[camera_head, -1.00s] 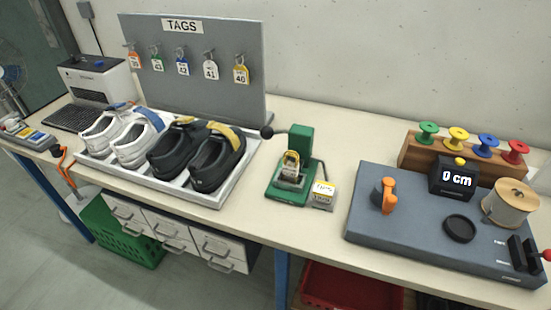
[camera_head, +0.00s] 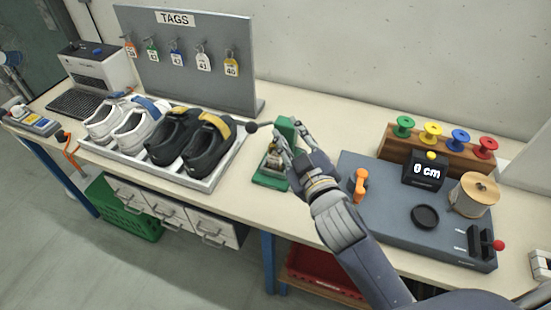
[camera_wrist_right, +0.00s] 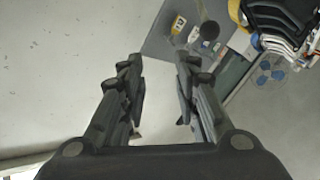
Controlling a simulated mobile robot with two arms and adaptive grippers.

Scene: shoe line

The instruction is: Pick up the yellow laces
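A yellow spool (camera_head: 430,132) stands between a green and a blue spool in a wooden rack (camera_head: 466,160) at the right back of the table. I cannot tell whether it holds the yellow laces, and no loose yellow laces are clear to see. My right gripper (camera_head: 290,132) is over the green press, left of the spool rack, and hides part of the press. In the right wrist view my right gripper (camera_wrist_right: 158,72) has its fingers apart with nothing between them. My left gripper is not in view.
The green press (camera_head: 270,172) has a black-knobbed lever. White and black shoes (camera_head: 204,147) sit in a tray (camera_head: 212,180) to the left. A grey board (camera_head: 145,70) with several hanging tags stands behind. A grey cutting station (camera_head: 375,215) with a "0 cm" display (camera_head: 425,171) is right.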

